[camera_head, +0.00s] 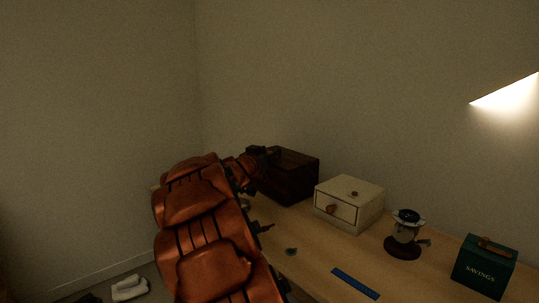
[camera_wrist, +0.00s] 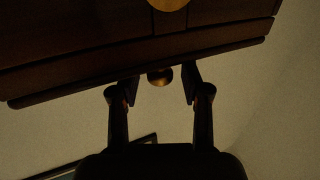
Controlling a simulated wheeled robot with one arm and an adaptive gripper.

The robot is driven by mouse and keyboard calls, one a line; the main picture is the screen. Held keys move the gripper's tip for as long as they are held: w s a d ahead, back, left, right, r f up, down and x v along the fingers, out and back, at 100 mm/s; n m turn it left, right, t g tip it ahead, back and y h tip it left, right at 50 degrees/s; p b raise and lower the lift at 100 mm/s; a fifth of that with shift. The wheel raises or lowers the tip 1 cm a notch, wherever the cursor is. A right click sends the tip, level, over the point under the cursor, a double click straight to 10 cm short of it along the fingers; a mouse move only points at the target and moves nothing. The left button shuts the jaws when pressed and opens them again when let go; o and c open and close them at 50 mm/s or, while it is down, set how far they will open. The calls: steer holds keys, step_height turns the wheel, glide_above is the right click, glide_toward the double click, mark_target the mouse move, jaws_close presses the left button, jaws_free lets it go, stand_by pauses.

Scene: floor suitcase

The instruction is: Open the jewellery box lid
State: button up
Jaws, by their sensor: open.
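The jewellery box, which I take to be the dark brown wooden box (camera_head: 297,176), stands at the far end of the desk. Its lid looks closed in the head view, though my arm covers its left part. In the wrist view the dark wooden box (camera_wrist: 90,50) fills the top, with a small round brass knob (camera_wrist: 160,76) at its edge. A second brass disc (camera_wrist: 169,4) shows at the top edge. My gripper (camera_wrist: 158,84) is open, with one finger on each side of the small knob; I see gaps on both sides. In the head view my gripper (camera_head: 263,155) is at the box's left side.
On the desk (camera_head: 310,260), a cream drawer box (camera_head: 352,203) stands right of the brown box. Further right are a dark-based device (camera_head: 405,235) and a green savings box (camera_head: 484,266). A blue ruler (camera_head: 355,283) lies in front. Walls stand behind and left.

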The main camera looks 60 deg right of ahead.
steer(key=shift+w+d, duration=0.1)
steer(key=shift+d, duration=0.25)
jaws_close()
stand_by(0.6)
